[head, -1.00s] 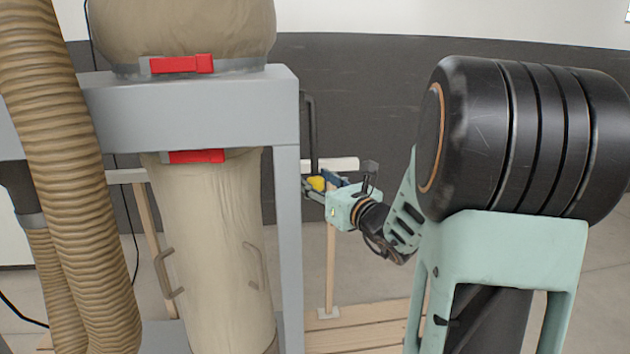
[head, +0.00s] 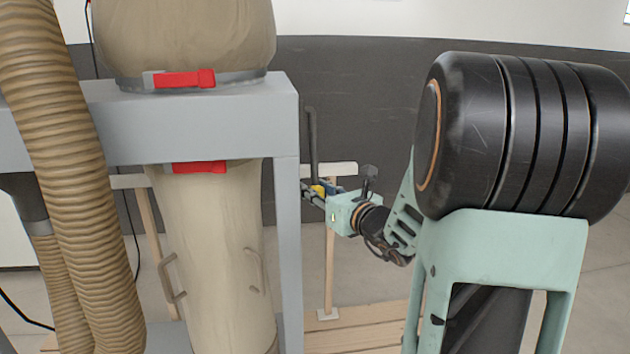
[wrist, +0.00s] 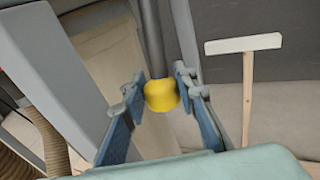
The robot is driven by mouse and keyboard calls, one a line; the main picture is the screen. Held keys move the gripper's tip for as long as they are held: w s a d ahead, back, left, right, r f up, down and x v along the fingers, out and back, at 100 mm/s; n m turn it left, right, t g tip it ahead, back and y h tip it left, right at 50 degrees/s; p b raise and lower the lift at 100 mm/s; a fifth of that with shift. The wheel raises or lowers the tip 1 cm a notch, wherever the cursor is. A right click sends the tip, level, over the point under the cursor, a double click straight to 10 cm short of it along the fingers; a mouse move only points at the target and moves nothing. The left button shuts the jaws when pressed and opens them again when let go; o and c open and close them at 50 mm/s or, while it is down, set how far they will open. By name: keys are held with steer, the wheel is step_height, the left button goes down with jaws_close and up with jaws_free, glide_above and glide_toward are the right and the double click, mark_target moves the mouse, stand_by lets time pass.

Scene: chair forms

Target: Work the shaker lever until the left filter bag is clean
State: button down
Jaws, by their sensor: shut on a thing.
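The shaker lever (head: 313,140) is a dark upright bar beside the right post of the grey frame. Its yellow knob (wrist: 161,95) sits between my two fingers in the wrist view. My gripper (head: 318,191) is shut on this knob; the wrist view also shows the gripper (wrist: 160,97). The tan filter bag (head: 210,230) hangs below the frame's crossbeam, clamped with a red-latched band (head: 200,167). An upper tan bag (head: 180,40) bulges above the beam with its own red latch (head: 185,79). I cannot tell how clean the fabric is.
The grey frame (head: 289,230) stands close to the left of my gripper. Ribbed tan hoses (head: 62,150) run down the left side. A wooden stand with a pale top (wrist: 244,43) is just behind the lever. Open floor lies to the right.

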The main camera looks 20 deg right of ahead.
steer(key=shift+s+a+r+m+g+p, duration=0.2)
steer(key=shift+s+r+g+p, duration=0.25)
steer(key=shift+p, duration=0.75)
steer(key=shift+s+a+r+m+g+p, duration=0.15)
steer(key=shift+s+r+g+p, duration=0.2)
steer(key=shift+s+p, duration=0.55)
steer(key=shift+p, duration=0.55)
steer(key=shift+f, duration=0.1)
steer(key=c, duration=1.5)
jaws_free()
steer(key=shift+v, duration=4.05)
steer(key=shift+c, duration=0.2)
